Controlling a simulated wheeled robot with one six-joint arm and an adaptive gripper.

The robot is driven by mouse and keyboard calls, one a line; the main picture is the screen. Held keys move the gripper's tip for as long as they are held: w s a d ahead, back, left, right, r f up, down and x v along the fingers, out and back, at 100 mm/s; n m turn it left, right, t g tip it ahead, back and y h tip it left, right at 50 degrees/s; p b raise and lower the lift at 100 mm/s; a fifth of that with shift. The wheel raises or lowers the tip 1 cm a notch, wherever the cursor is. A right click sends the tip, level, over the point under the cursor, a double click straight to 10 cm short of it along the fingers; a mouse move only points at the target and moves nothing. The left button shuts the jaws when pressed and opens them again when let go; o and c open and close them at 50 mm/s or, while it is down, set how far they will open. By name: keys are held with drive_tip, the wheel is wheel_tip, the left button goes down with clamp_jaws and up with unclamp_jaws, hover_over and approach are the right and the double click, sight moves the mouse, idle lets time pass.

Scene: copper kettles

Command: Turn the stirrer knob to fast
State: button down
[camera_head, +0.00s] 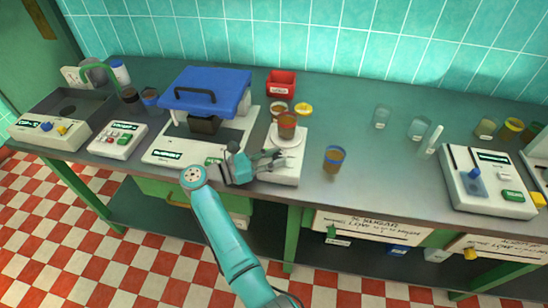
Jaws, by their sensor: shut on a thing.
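A white unit with a round top plate (290,138), which looks like the stirrer, stands mid-counter near the front edge. A red-brown cup (287,125) stands on its plate. My gripper (277,160) reaches in from the left over the unit's front panel. Its fingers are closed at the panel, where the knob seems to be. The fingers hide the knob, so its pointer and speed marks cannot be read. The visible part of the panel (289,179) is plain white.
A blue-lidded machine (206,92) stands close left of my gripper. A blue-rimmed amber cup (334,158) stands right of the stirrer, with yellow (303,109) and brown cups behind. A red bin (281,82) is at the back. Clear glassware (381,117) and a white instrument (490,185) are farther right.

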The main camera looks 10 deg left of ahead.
drive_tip(key=c, duration=0.8)
unclamp_jaws()
drive_tip(key=shift+a, duration=0.1)
drive_tip(key=v, duration=1.1)
drive_tip(key=shift+s+a, duration=0.25)
drive_tip(key=shift+a, duration=0.05)
